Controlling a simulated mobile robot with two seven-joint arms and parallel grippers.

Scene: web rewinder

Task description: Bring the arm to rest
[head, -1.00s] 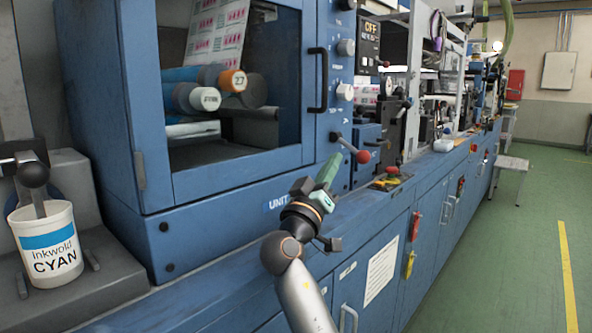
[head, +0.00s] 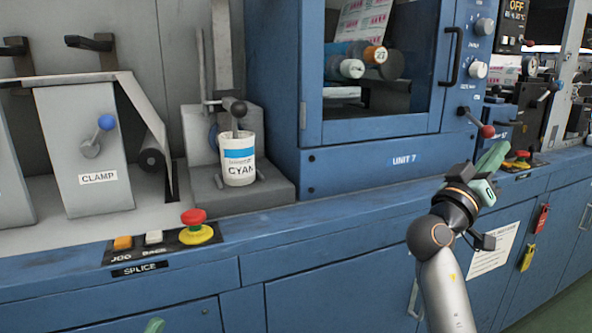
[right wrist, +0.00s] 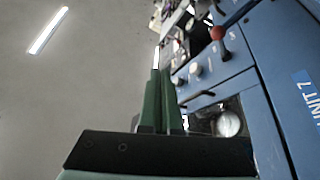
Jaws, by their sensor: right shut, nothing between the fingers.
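My right gripper (head: 492,160) has green fingers and is raised in front of the blue machine (head: 400,162) marked UNIT 7. Its fingers point up and away from me. In the right wrist view, the two green fingers (right wrist: 161,100) lie together with nothing between them. A small green tip (head: 154,326) at the bottom edge of the head view looks like part of my left gripper. The rest of it is out of the picture, so its opening cannot be told.
A red-knobbed lever (head: 487,131) sticks out near the right gripper. A red stop button (head: 194,217) sits on the splice panel, with a CLAMP unit (head: 85,150) behind. Green floor (head: 572,305) shows at lower right.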

